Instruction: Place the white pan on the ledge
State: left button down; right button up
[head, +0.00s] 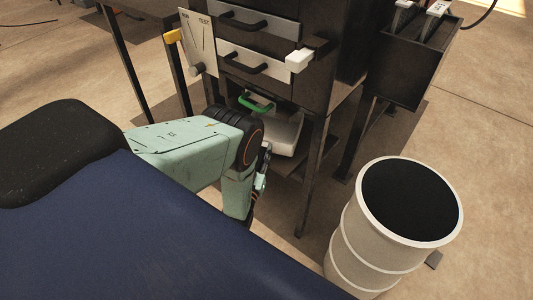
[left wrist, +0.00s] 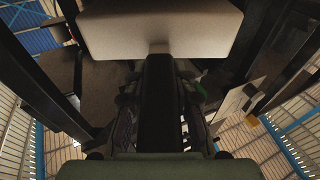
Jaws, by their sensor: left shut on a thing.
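The white pan (head: 284,137) is in the opening under the drawers of the dark press, partly hidden by my left arm and the press frame. A dark ledge (head: 312,160) shows beside and below it; I cannot tell whether the pan touches it. My left gripper (head: 266,151) reaches in from the left and is shut on the pan; its fingers are mostly hidden. In the left wrist view the pan (left wrist: 160,32) fills the top middle, just beyond the gripper (left wrist: 159,58). My right gripper is not in view.
A green handle (head: 257,103) sits just above the pan. Drawers with black handles (head: 256,66) and a white block (head: 299,61) are higher up. Press legs (head: 315,180) flank the opening. A white barrel (head: 376,235) stands at the right, and a dark bin (head: 414,69) is behind it.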

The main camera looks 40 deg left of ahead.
pick_arm(q)
jog(key=x, duration=0.1)
jog(key=b+x, duration=0.1)
jog(key=x, duration=0.2)
jog(key=shift+w+f, duration=0.25)
jog(key=shift+w, duration=0.05)
notch_tip(320, 180, down, 4)
jog(key=b, duration=0.3)
jog(key=shift+w+a+r, duration=0.1)
jog(key=shift+w+r, duration=0.05)
jog(key=shift+r, duration=0.1)
jog(key=c, duration=1.1)
grip_release()
